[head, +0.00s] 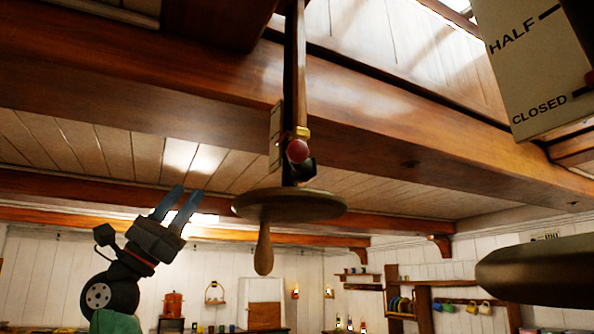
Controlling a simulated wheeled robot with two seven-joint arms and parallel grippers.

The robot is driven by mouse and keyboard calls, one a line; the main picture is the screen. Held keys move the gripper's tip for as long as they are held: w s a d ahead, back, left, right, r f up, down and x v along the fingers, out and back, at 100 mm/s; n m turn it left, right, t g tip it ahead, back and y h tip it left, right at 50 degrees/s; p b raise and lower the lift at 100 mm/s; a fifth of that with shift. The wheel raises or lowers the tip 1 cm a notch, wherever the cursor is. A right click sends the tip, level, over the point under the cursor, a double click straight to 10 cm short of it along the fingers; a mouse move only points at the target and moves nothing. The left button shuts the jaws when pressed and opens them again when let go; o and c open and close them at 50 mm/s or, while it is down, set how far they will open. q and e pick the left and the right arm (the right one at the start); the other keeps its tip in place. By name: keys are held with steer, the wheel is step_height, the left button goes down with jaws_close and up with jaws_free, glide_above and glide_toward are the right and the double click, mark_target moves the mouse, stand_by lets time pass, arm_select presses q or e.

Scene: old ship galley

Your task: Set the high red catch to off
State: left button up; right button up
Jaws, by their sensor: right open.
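The red catch (298,151) shows as a round red knob on a dark vertical post hanging from the ceiling beams, near the picture's middle. A brass collar (302,132) sits just above it and a dark part just below. A pale plate (275,136) is beside it, seen edge-on; I cannot read any marking on it.
A round wooden disc (290,204) lies below the catch, with a wooden handle (263,250) hanging under it. A sign (534,62) reading HALF and CLOSED is at the upper right. A thick dark rounded bar (540,272) enters from the right. Shelves (423,300) stand behind.

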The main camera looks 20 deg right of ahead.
steer(key=s+d+r+m+g+y, duration=0.35)
steer(key=s+r+m, duration=0.5)
steer(key=s, duration=0.55)
steer(key=m+t+y, duration=0.5)
steer(key=t+y, duration=0.4)
steer(key=t, duration=0.1)
glide_toward(288, 148)
steer(key=x, duration=0.4)
steer(key=shift+d+p, duration=0.25)
steer(key=shift+p, duration=0.15)
steer(key=shift+p+x, duration=0.45)
steer(key=shift+x, duration=0.35)
steer(key=p+x, duration=0.2)
steer(key=x, duration=0.2)
steer(key=shift+w+d, duration=0.1)
steer(key=shift+w, duration=0.05)
steer(key=shift+w+d, duration=0.15)
steer(key=shift+d, duration=0.55)
arm_select(q)
steer(key=s+a+f, duration=0.2)
steer(key=s+f, duration=0.3)
steer(key=s, duration=0.2)
steer(key=shift+a+f, duration=0.2)
steer(key=shift+a, duration=0.1)
arm_select(e)
steer(key=shift+f, duration=0.1)
